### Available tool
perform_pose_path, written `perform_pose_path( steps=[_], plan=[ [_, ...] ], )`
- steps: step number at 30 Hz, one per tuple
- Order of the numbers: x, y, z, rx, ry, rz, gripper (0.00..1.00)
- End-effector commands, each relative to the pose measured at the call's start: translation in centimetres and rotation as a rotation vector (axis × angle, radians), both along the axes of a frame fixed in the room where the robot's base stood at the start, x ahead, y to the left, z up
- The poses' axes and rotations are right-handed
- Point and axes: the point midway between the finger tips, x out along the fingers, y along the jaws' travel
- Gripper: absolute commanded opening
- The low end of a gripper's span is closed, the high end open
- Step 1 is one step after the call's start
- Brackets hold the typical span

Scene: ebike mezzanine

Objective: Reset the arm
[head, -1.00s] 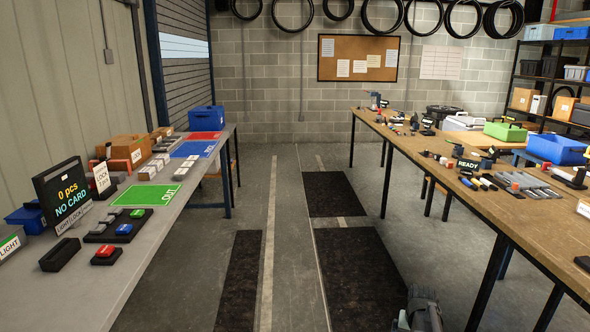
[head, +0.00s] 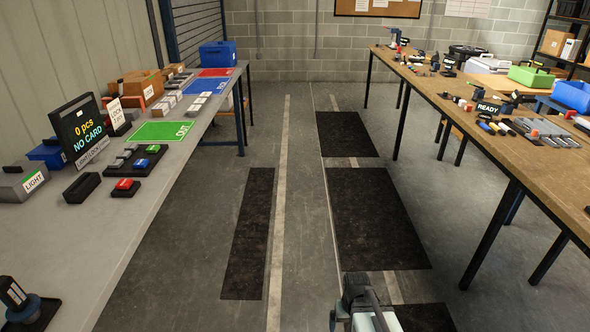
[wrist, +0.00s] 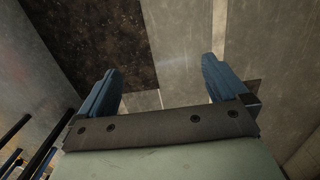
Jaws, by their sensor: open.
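My gripper (wrist: 160,72) shows in the wrist view with its two blue fingers wide apart. Nothing is between them, and only the grey floor and a dark mat lie beyond. In the head view, part of my arm (head: 362,306) shows at the bottom edge, over the floor between the two benches. The fingers cannot be made out there.
A grey bench (head: 190,143) on the left holds a "NO CARD" display (head: 82,131), a green mat (head: 160,131) and blue and red mats. A wooden bench (head: 456,98) on the right holds tools and a "READY" sign (head: 487,108). The aisle between has dark mats (head: 376,215).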

Motion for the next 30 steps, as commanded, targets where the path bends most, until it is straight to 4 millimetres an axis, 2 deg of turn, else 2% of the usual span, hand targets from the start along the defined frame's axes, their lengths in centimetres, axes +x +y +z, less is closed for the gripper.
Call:
perform_pose_path(
  steps=[8, 18, 24, 30],
  plan=[
    [-5.2, -0.1, -5.0, 0.0, 0.116, -0.002, 1.0],
    [-13.6, -0.1, -11.2, 0.0, 0.286, -0.004, 1.0],
    [-19.0, -0.1, -14.1, 0.0, 0.385, -0.005, 1.0],
    [-23.9, -0.1, -16.2, 0.0, 0.472, -0.005, 1.0]
  ],
)
